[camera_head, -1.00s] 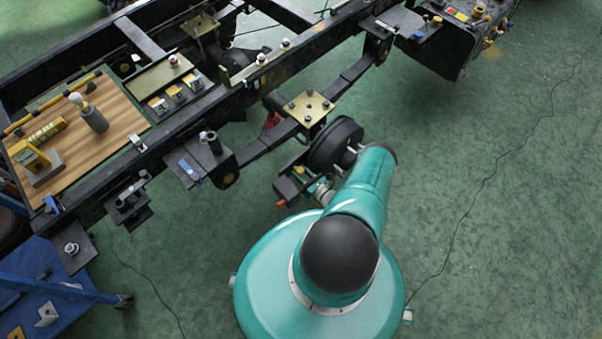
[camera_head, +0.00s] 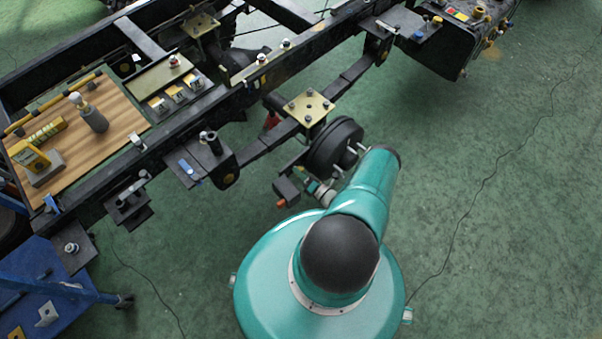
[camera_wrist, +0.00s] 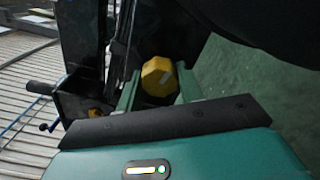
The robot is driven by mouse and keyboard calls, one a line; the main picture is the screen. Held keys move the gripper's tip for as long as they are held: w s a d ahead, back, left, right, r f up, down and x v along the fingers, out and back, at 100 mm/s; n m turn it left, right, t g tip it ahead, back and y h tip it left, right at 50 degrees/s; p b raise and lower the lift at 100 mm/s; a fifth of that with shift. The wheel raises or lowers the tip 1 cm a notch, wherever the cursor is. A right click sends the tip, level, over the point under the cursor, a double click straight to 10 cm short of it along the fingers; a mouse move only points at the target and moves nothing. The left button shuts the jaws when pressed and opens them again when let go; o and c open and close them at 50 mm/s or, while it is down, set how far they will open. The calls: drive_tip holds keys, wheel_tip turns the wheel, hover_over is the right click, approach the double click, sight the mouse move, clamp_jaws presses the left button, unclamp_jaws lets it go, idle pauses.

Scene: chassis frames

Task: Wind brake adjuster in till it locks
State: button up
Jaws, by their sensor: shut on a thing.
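A yellow hexagonal adjuster knob (camera_wrist: 158,77) with a pale mark on one face shows in the wrist view. My gripper (camera_wrist: 158,90) has its two green fingers on either side of the knob and is shut on it. The finger contact is partly hidden behind the dark edge of my gripper body. In the head view the round black brake drum (camera_head: 335,148) sits at the end of the axle. My gripper (camera_head: 322,192) is low beside it, mostly hidden by my arm.
The black chassis frame (camera_head: 190,122) runs diagonally across the head view. A wooden board (camera_head: 120,120) on it carries a grey bottle and a yellow meter. A blue cart (camera_head: 50,285) stands at lower left. The green floor (camera_head: 510,230) at right is clear.

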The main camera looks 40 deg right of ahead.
drive_tip(key=m, duration=0.5)
drive_tip(key=shift+m, duration=0.4)
idle(0.3)
drive_tip(key=o, duration=1)
drive_tip(key=s, duration=1.3)
drive_tip(key=shift+s+d, duration=0.2)
drive_tip(key=shift+s, duration=0.2)
